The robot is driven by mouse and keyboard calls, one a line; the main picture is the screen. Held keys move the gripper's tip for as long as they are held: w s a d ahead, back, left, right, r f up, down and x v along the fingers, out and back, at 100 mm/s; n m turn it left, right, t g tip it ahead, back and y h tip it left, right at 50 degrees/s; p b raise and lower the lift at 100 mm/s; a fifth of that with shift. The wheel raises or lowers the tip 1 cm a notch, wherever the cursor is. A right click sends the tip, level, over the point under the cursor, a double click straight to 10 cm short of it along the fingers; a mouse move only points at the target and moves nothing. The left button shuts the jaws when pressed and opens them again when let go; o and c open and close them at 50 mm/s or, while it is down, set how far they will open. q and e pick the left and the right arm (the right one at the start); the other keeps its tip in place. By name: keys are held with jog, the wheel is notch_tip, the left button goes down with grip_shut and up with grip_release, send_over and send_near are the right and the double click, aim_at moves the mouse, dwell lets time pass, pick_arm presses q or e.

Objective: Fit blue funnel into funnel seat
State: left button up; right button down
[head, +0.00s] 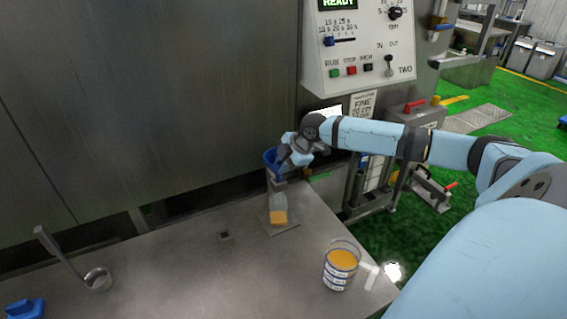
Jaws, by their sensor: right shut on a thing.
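The blue funnel (270,158) is at the far edge of the steel table, in front of the machine's steel wall. My right gripper (282,162) is shut on it from the right, and its fingers hide part of the funnel. Just below the funnel is a grey upright stand (275,182), which looks like the funnel seat. A clear container with orange content (278,216) stands on a flat plate under it. I cannot tell whether the funnel touches the seat. My left gripper is not in view.
A ladle (98,279) and a blue object (25,308) lie at the left. The control panel (360,50) hangs above my right arm.

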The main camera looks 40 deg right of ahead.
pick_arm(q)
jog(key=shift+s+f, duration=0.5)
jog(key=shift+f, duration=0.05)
pick_arm(e)
jog(key=shift+f, duration=0.85)
pick_arm(q)
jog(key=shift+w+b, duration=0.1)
jog(key=shift+b, duration=0.25)
pick_arm(e)
jog(key=shift+f, duration=0.3)
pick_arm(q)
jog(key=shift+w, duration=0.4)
pick_arm(e)
jog(key=shift+f, duration=0.45)
jog(key=c, duration=1.1)
grip_release()
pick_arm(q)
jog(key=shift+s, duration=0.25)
pick_arm(e)
jog(key=shift+o, duration=0.2)
jog(key=shift+r, duration=0.1)
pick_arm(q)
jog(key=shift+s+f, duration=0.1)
